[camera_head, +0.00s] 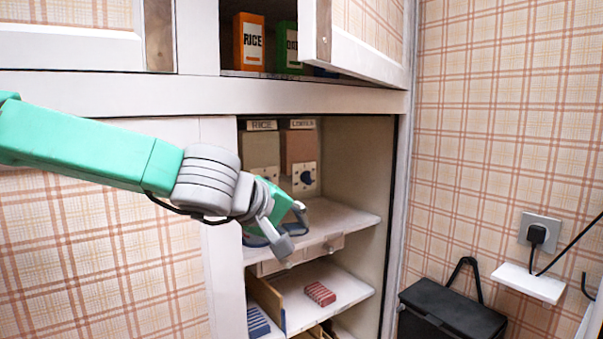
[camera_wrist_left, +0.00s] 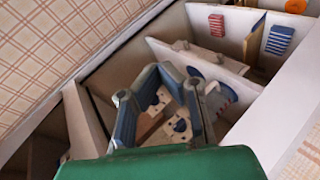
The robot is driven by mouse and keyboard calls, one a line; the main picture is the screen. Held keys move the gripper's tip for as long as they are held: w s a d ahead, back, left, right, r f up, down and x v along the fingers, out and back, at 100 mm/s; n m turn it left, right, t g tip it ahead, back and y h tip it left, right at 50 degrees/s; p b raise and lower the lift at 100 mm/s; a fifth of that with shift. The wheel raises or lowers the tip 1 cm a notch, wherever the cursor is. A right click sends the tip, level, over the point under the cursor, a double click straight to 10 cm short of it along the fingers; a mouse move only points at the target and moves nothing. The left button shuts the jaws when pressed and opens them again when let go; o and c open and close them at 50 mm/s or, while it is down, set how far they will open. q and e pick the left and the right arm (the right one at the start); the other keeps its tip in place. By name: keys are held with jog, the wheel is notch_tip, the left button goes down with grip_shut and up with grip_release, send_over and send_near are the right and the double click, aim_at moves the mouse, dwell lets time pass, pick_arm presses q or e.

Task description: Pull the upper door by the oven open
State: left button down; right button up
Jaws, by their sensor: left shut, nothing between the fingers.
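The upper door (camera_head: 368,38), white with a plaid panel and a wooden strip at its free edge, stands partly open at the top right in the head view. Its free edge is swung outward, and shelf space shows beside it. My left gripper (camera_head: 291,228) is below the door and apart from it, in front of the open lower compartment. It is shut and empty. Its blue-grey fingers (camera_wrist_left: 162,108) also show in the wrist view, pointing into the lower shelves. My right gripper is in neither view. I cannot make out an oven.
An orange rice box (camera_head: 248,42) and a green box (camera_head: 288,48) stand behind the upper door. Dispensers (camera_head: 262,150) and shelves (camera_head: 345,220) fill the lower compartment. A black bin (camera_head: 452,310) and a wall socket (camera_head: 540,231) are at the right.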

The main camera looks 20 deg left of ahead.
aim_at(299, 3)
pick_arm(q)
jog(key=s+a+r+n+t+h, duration=0.1)
jog(key=s+a+r+t+h, duration=0.15)
jog(key=r, duration=0.95)
jog(key=s+a+r+n+t+h+p, duration=0.1)
jog(key=s+a+r, duration=0.25)
jog(key=r, duration=0.85)
jog(key=s+a+r+n+t+h, duration=0.15)
jog(key=s+r, duration=0.25)
jog(key=r, duration=0.8)
jog(key=shift+m, duration=0.45)
jog(key=w+d+b, duration=0.1)
jog(key=w+d, duration=0.7)
jog(key=shift+d, duration=0.3)
jog(key=shift+w+a+f, duration=0.1)
jog(key=shift+w+a, duration=0.05)
jog(key=shift+a, duration=0.05)
jog(key=shift+w, duration=0.1)
